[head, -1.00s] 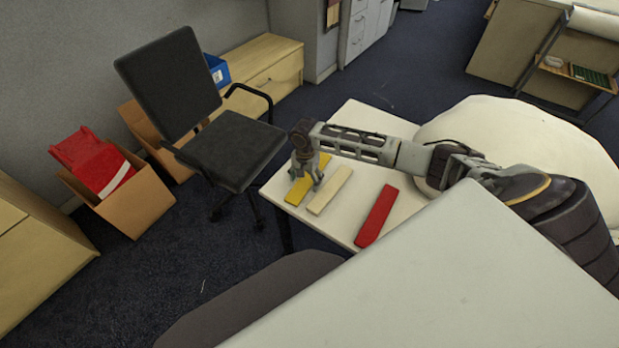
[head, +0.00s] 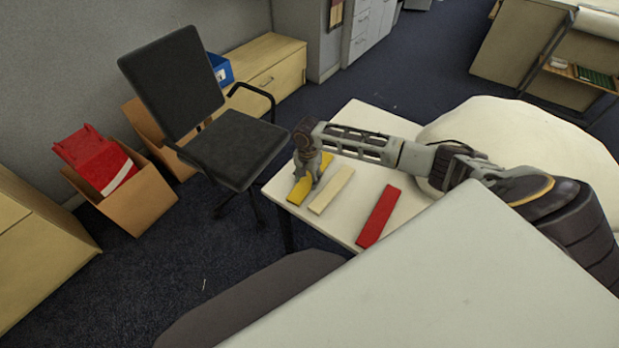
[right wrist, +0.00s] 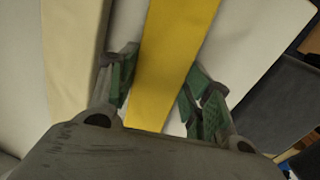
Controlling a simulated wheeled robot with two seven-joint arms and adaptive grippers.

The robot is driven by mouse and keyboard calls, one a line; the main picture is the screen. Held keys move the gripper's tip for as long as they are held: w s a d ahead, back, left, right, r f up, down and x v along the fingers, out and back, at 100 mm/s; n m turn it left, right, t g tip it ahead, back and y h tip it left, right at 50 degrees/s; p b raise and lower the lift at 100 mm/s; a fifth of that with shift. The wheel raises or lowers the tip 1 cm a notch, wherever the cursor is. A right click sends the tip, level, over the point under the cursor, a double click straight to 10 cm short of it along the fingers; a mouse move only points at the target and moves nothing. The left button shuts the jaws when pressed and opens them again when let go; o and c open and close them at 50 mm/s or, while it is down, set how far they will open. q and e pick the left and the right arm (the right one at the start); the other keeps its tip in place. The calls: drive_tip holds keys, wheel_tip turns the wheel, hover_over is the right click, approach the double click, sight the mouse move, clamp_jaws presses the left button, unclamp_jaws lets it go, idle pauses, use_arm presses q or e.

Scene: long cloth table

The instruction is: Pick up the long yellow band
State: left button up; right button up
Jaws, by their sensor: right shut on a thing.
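The long yellow band (head: 298,193) lies at the left end of the white table, partly hidden by my right gripper (head: 306,178). In the right wrist view the yellow band (right wrist: 172,60) runs between the green-padded fingers of my right gripper (right wrist: 160,88). The right gripper is shut on the band, one finger on each side of it. The band appears to be at table level; I cannot tell whether it is lifted. My left gripper is not in view.
A cream band (head: 331,190) lies close to the right of the yellow one, and a red band (head: 378,216) lies further right. A dark office chair (head: 235,150) stands beside the white table (head: 352,122). A pale surface (head: 450,290) fills the lower right.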

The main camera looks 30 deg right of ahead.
sight(308, 180)
drive_tip(key=shift+r, duration=0.4)
wheel_tip(308, 180, up, 3)
drive_tip(key=shift+r, duration=0.1)
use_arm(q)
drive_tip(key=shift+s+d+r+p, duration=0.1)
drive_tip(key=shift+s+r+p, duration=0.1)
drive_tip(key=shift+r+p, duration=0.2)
use_arm(e)
wheel_tip(308, 180, up, 6)
